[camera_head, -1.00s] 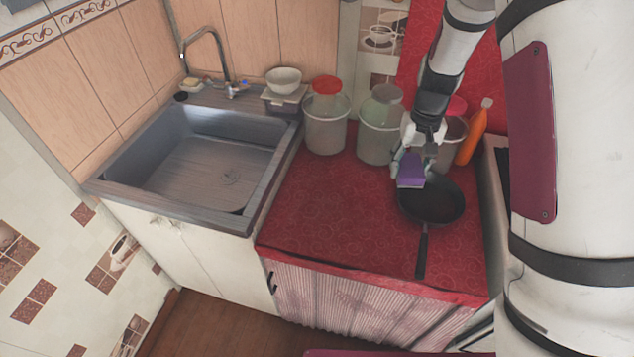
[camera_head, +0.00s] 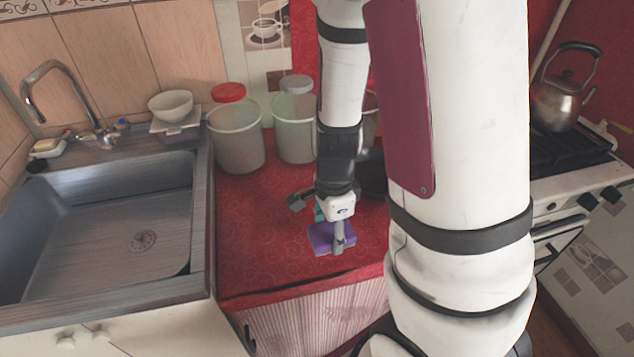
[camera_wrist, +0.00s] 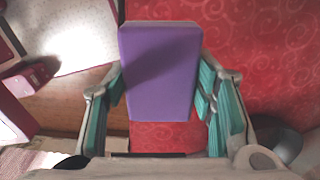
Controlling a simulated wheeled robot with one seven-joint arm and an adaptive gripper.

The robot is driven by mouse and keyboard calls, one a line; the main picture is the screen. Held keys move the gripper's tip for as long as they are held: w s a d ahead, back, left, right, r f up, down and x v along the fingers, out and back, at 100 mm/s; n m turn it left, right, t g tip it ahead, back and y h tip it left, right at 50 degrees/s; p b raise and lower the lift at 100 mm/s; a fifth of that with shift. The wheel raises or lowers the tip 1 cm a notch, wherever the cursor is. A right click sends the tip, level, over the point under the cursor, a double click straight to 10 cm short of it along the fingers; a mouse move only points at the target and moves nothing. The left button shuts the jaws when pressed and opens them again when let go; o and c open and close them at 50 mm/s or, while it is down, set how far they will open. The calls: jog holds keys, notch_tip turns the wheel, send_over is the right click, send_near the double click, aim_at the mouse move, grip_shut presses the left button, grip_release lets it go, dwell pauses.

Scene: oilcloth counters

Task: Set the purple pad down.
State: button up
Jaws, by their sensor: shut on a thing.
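The purple pad (camera_head: 321,238) is a flat block over the red counter (camera_head: 255,225), near its front edge in the head view. My gripper (camera_head: 329,228) is shut on it from above. In the wrist view, the pad (camera_wrist: 160,65) sits between the two teal-padded fingers of my gripper (camera_wrist: 160,92), one at each side. Red patterned cloth shows on its right and just below it in that view, and brown floor on its left. I cannot tell whether the pad touches the counter or hangs slightly above it.
A dark pan (camera_head: 373,176) is mostly hidden behind my arm. Two tubs, one red-lidded (camera_head: 236,135) and one grey-lidded (camera_head: 294,122), stand at the back. The sink (camera_head: 110,220) is left; a stove with a kettle (camera_head: 562,98) is right. The counter's left part is clear.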

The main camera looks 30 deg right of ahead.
jog(key=shift+s+f+m, duration=0.25)
jog(key=shift+m, duration=0.15)
jog(key=shift+w+a, duration=0.15)
jog(key=shift+w, duration=0.05)
send_over(275, 228)
jog(key=shift+s+f, duration=0.15)
jog(key=shift+f, duration=0.6)
jog(key=shift+f+b, duration=0.4)
jog(key=shift+f, duration=1.35)
jog(key=shift+f, duration=0.15)
jog(key=o, duration=0.8)
